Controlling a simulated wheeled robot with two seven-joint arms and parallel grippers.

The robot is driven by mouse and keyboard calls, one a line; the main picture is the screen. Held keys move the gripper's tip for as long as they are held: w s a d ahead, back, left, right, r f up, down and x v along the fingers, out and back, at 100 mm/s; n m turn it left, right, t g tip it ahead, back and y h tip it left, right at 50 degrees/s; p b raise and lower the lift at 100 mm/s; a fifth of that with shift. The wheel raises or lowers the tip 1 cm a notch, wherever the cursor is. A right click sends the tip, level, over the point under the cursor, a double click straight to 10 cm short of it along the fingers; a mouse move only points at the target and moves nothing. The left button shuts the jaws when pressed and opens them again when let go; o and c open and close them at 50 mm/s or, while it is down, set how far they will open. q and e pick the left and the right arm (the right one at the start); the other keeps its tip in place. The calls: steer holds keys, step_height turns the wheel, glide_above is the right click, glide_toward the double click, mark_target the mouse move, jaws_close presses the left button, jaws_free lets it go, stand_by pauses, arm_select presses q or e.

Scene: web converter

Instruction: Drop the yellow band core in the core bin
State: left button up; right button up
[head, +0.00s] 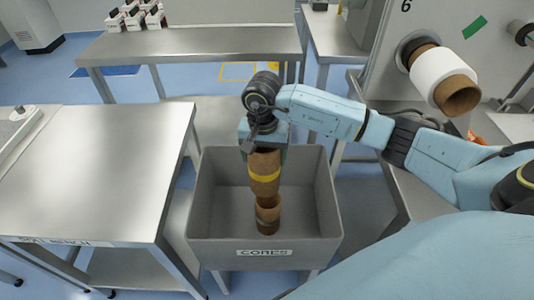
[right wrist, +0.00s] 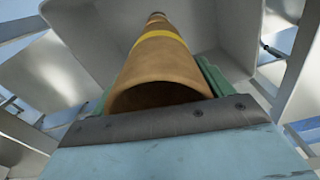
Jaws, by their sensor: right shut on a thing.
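The yellow band core (head: 264,188) is a brown cardboard tube with a yellow stripe. My right gripper (head: 264,146) is shut on its upper end, and the core hangs roughly upright over the inside of the grey core bin (head: 265,252), which is labelled CORES. In the right wrist view the core (right wrist: 162,62) points away from the gripper, its near open end between the green fingers (right wrist: 160,95). Another brown core piece (head: 268,222) shows below it inside the bin; whether the two touch is unclear. My left gripper is not in view.
A steel bench (head: 95,170) stands left of the bin. A machine panel at the right carries a white roll (head: 440,72) on a brown core. Another steel table (head: 190,42) with small boxes (head: 137,15) stands behind. The bin's top is open.

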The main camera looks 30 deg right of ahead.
mark_target(270, 150)
steer(key=d+m, duration=0.1)
steer(key=w+d+m+b, duration=0.1)
steer(key=f+m, duration=0.1)
steer(key=shift+w+d+b, duration=0.25)
steer(key=shift+d+b, duration=0.1)
steer(key=shift+d, duration=0.05)
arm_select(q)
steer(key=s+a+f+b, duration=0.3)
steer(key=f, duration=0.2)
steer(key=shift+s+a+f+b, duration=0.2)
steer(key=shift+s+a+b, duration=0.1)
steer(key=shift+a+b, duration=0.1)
arm_select(e)
step_height(270, 150, down, 6)
steer(key=shift+d, duration=0.45)
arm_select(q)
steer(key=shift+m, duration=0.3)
arm_select(e)
steer(key=shift+f, duration=0.1)
steer(key=o, duration=1.1)
steer(key=shift+c, duration=0.2)
arm_select(q)
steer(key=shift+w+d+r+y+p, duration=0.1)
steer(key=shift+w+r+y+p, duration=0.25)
steer(key=shift+p, duration=0.55)
arm_select(e)
steer(key=r, duration=1.3)
steer(key=shift+d+r, duration=0.25)
steer(key=shift+r, duration=0.1)
